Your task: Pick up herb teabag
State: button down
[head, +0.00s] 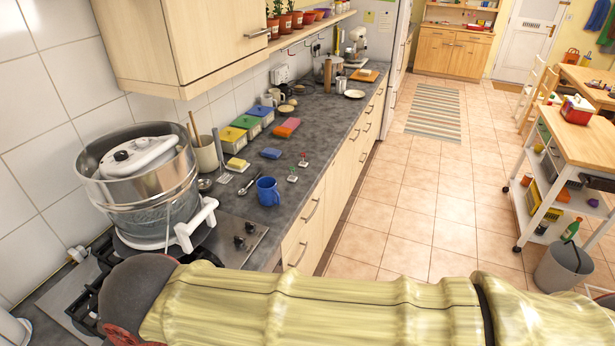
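Two small pale items with coloured tags lie on the dark countertop (333,127), near its front edge. One tagged item (303,161) shows red, and the other tagged item (292,177) lies a little nearer, just behind and right of the blue mug (267,191). They look like teabags, but they are too small for me to tell which is the herb one. My gripper is not in view. My arm, in a yellowish cover, crosses the bottom of the view, nearer than the counter and apart from the tagged items.
Tiled floor (400,215) is clear right of the counter; a white trolley (575,150) stands beyond.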

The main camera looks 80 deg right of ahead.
aim_at(292, 179)
jog(key=z, duration=2.4)
jog(key=u, duration=0.3)
jog(key=i+l+u, duration=0.1)
jog(key=l+u, duration=0.4)
jog(key=l, duration=0.15)
jog(key=l+u, duration=0.45)
jog(key=l, duration=0.2)
jog(key=l+u, duration=0.2)
jog(key=l, duration=1.65)
